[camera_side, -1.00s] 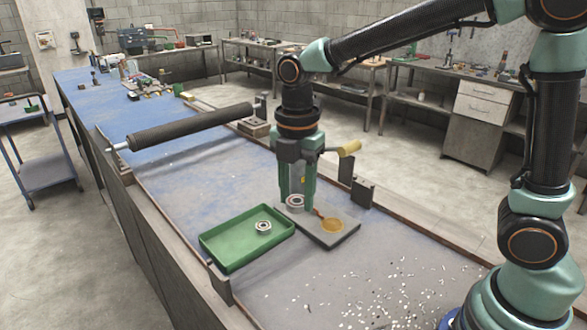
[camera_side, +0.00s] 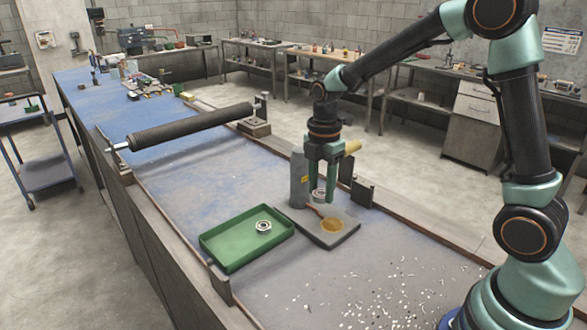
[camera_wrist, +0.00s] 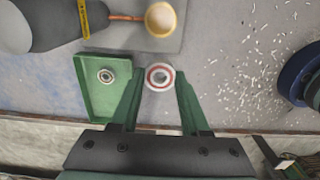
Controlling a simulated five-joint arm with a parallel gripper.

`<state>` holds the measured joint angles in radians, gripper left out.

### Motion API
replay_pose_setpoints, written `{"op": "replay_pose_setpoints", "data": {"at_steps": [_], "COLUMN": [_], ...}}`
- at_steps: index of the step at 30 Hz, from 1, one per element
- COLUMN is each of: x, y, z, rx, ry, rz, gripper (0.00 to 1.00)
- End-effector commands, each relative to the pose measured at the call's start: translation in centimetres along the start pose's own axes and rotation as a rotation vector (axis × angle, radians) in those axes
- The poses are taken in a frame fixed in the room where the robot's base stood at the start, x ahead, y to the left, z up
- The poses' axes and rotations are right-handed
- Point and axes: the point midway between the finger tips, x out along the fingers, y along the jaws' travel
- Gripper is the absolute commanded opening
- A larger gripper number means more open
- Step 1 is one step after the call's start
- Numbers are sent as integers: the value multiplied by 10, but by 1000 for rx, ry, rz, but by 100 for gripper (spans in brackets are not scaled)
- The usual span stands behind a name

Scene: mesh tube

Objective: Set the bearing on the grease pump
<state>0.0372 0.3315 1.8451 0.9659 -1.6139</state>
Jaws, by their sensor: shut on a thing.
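My gripper (camera_side: 320,194) is shut on a bearing (camera_side: 319,195), a small steel ring. The wrist view shows this bearing (camera_wrist: 160,77) between my fingertips with a reddish ring on its face. The grease pump (camera_side: 299,180) is a grey body with a yellow label, just left of my gripper in the side view. Its copper tube leads to a round yellow pad (camera_side: 332,225) on a dark plate (camera_side: 322,240). The held bearing appears above the plate and apart from the pad. In the wrist view the yellow pad (camera_wrist: 161,19) is beyond the bearing.
A green tray (camera_side: 222,262) with a second bearing (camera_side: 263,226) in it lies left of the plate. A dark roller (camera_side: 190,127) spans the bench farther back. Metal chips (camera_side: 390,295) litter the bench at the front right.

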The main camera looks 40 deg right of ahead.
Motion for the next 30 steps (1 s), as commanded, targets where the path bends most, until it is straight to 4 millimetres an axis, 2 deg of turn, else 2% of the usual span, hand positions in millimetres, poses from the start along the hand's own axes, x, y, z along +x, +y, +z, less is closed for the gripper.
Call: {"op": "replay_pose_setpoints", "data": {"at_steps": [1, 3, 9, 14, 30], "x": [9, 18, 31, 39, 83], "y": [1, 3, 4, 4, 3], "z": [16, 31, 54, 55, 54], "rx": [39, 79, 135, 138, 136], "ry": [0, 0, 0, 0, 0], "rz": [-5, -3, 0, 0, 0], "gripper": [0, 0, 0, 0, 0]}}
